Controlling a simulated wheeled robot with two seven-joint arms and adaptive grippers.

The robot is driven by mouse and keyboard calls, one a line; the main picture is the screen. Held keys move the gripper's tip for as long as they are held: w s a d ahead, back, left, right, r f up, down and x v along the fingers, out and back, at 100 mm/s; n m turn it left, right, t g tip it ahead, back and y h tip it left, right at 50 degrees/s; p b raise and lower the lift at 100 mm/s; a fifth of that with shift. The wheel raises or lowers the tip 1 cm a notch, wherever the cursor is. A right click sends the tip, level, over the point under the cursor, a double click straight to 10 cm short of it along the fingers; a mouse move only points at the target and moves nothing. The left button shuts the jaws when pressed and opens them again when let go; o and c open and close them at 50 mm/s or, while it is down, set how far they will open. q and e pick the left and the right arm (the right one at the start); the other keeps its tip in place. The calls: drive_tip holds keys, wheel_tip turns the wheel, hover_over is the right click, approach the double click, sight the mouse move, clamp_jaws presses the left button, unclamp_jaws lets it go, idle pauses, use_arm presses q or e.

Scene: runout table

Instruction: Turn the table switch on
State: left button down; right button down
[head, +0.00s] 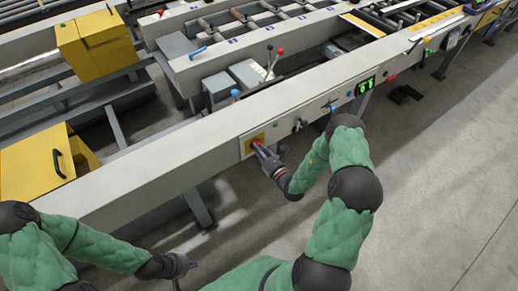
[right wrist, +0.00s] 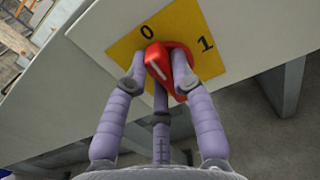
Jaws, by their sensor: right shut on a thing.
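The table switch is a red rotary knob (right wrist: 160,62) on a yellow plate (right wrist: 203,22) marked 0 and 1. In the head view my right gripper (head: 266,157) reaches the switch plate (head: 249,144) on the front of the long grey beam and hides part of the knob. My left gripper (head: 177,270) hangs low at the bottom, apart from everything; its fingers are too small to read.
The long grey beam (head: 150,167) runs diagonally across the head view. A green display (head: 366,86) and small buttons sit further along its front. Yellow boxes (head: 36,163) stand at the left. The floor (head: 440,165) at the right is clear.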

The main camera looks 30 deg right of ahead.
drive_tip(key=shift+d+f+m+p, duration=0.25)
drive_tip(key=shift+m+p, duration=0.85)
drive_tip(key=shift+m, duration=1.85)
drive_tip(key=shift+d+m+p, duration=0.3)
drive_tip(key=shift+m+p, duration=0.75)
drive_tip(key=shift+m, duration=1.85)
drive_tip(key=shift+d+f+m+p, duration=0.25)
drive_tip(key=shift+m+p, duration=0.85)
drive_tip(key=shift+m, duration=1.85)
drive_tip(key=shift+r, duration=0.1)
drive_tip(key=c, duration=1)
unclamp_jaws()
drive_tip(key=shift+c, duration=0.2)
drive_tip(key=s+d, duration=0.1)
drive_tip(key=s, duration=1.1)
